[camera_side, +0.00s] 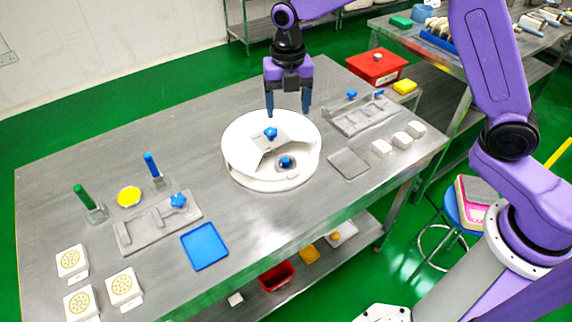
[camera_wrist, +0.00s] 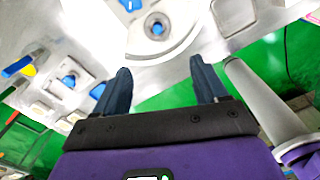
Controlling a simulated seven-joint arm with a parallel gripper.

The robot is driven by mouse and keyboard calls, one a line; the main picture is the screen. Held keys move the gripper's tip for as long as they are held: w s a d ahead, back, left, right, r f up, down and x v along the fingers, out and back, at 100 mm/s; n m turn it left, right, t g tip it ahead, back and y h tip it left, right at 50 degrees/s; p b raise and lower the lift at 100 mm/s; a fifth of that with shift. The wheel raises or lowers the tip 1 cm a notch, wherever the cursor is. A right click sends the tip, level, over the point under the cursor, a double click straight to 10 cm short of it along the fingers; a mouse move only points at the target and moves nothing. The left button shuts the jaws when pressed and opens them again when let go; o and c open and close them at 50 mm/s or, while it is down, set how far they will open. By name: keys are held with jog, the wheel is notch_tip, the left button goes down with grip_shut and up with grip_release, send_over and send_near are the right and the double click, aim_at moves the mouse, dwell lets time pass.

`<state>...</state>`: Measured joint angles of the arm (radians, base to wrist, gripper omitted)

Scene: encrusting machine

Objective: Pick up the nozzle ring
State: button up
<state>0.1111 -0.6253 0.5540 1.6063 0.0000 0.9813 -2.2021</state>
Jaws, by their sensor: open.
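No part is plainly marked as the nozzle ring. The likeliest is a small grey ring around a dark blue round piece (camera_side: 286,162) in the white round machine (camera_side: 236,165) at the table's middle. The ring with its blue centre also shows near the top of the wrist view (camera_wrist: 157,27). A blue star knob (camera_side: 270,132) sits behind it on the machine. My gripper (camera_side: 288,108) is open and points down, above the back of the machine. In the wrist view my gripper (camera_wrist: 160,68) has its fingers wide apart with nothing between them.
A grey fixture with blue knobs (camera_side: 362,115) and several white blocks (camera_side: 402,140) stand right of the machine. The table's back left is clear.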

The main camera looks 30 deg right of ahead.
send_over(286, 160)
notch_tip(286, 160, down, 11)
jog(key=shift+d+f, duration=0.15)
jog(key=shift+f, duration=0.05)
jog(key=shift+a+f, duration=0.2)
jog(key=shift+f, duration=2.9)
jog(key=c, duration=0.9)
